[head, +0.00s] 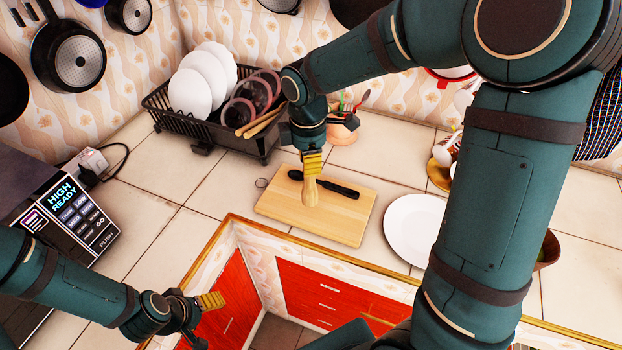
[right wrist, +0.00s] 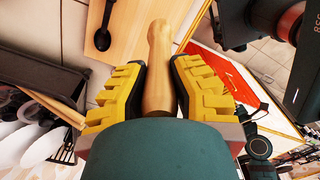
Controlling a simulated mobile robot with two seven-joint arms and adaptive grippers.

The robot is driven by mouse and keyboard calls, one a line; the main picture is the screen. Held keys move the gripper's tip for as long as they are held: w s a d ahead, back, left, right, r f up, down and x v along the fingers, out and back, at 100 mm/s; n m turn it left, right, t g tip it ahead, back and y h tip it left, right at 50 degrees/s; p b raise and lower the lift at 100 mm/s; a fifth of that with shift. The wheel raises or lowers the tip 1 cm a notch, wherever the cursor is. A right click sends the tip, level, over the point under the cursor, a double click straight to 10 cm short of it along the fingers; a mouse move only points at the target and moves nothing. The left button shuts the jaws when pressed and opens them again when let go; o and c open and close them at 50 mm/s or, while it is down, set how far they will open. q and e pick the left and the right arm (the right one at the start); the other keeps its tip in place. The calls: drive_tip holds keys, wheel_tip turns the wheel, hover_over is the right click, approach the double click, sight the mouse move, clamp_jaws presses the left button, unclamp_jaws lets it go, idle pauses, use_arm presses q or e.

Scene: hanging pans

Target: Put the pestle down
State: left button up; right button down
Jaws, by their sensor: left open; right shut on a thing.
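The pestle (head: 311,192) is a light wooden rod with a rounded end. My right gripper (head: 312,165) is shut on it and holds it over the cutting board (head: 348,228), pointing down. I cannot tell whether its lower end touches the board. In the right wrist view the pestle (right wrist: 158,70) sits between the yellow finger pads of my right gripper (right wrist: 155,95). My left gripper (head: 205,301) is open and empty at the lower left, in front of the red cabinets.
A black-handled utensil (head: 325,184) lies on the board, close to the pestle. A white plate (head: 412,230) is right of the board. A black dish rack (head: 230,137) with plates stands behind. A microwave (head: 75,215) is at left. Bare tiles (head: 205,225) lie left of the board.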

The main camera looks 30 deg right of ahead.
drive_tip(key=shift+w+d+f, duration=0.1)
drive_tip(key=shift+f, duration=0.7)
wheel_tip(320, 180, down, 3)
drive_tip(key=shift+r+b, duration=0.1)
drive_tip(key=shift+b, duration=0.2)
drive_tip(key=shift+f, duration=0.35)
drive_tip(key=shift+f, duration=0.1)
drive_tip(key=c, duration=1)
unclamp_jaws()
drive_tip(key=shift+o, duration=0.2)
